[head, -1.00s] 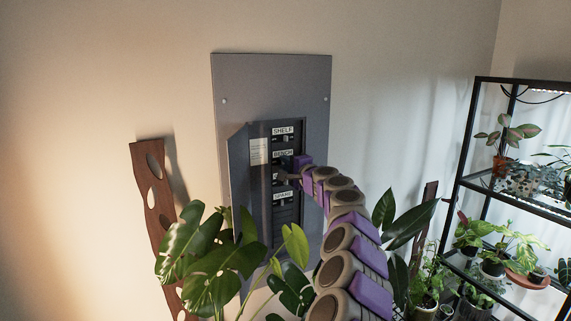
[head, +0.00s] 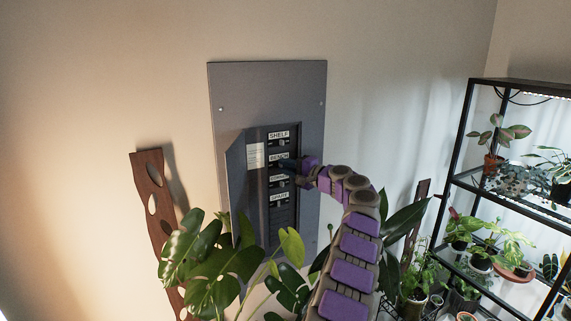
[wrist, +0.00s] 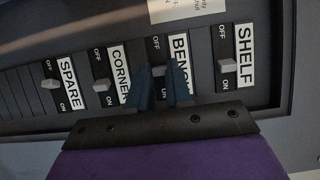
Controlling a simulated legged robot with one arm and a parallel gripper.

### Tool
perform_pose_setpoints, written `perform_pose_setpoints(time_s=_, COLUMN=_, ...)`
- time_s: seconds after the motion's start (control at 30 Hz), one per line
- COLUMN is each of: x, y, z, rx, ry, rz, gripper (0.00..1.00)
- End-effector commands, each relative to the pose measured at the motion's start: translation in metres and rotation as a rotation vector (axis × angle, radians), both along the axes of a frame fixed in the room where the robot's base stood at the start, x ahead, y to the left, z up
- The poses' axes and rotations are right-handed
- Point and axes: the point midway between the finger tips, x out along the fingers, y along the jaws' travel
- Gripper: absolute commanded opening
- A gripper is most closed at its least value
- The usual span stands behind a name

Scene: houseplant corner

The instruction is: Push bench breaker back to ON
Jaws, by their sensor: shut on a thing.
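The bench breaker (wrist: 158,70) shows in the wrist view between the SHELF and CORNER breakers, with its BENCH label partly covered. My gripper (wrist: 159,88) has its two dark blue fingers closed on either side of the bench breaker's small grey lever. The fingers hide part of the lever and of the ON mark, so I cannot tell the lever's exact setting. In the head view my gripper (head: 288,167) reaches the open breaker panel (head: 225,85) from the right at the BENCH row.
The shelf breaker (wrist: 227,65), corner breaker (wrist: 102,85) and spare breaker (wrist: 50,84) sit close beside the fingers. The panel door (head: 236,185) hangs open at left. A broad-leaved plant (head: 205,255) stands in front below. A plant rack (head: 460,135) is at right.

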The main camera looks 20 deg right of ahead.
Motion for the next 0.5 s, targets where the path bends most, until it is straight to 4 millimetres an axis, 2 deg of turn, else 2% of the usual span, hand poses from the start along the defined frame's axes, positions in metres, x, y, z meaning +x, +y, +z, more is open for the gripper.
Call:
perform_pose_setpoints(time_s=0.03, x=0.0008, y=-0.0015, z=-0.008, rx=-0.002, ry=0.015, rz=0.003, gripper=0.0)
perform_pose_setpoints(time_s=0.47, x=0.0012, y=-0.0006, z=-0.0094, rx=-0.002, ry=0.015, rz=0.011, gripper=0.0)
perform_pose_setpoints(time_s=0.5, x=0.0012, y=-0.0006, z=-0.0093, rx=-0.002, ry=0.015, rz=0.011, gripper=0.2)
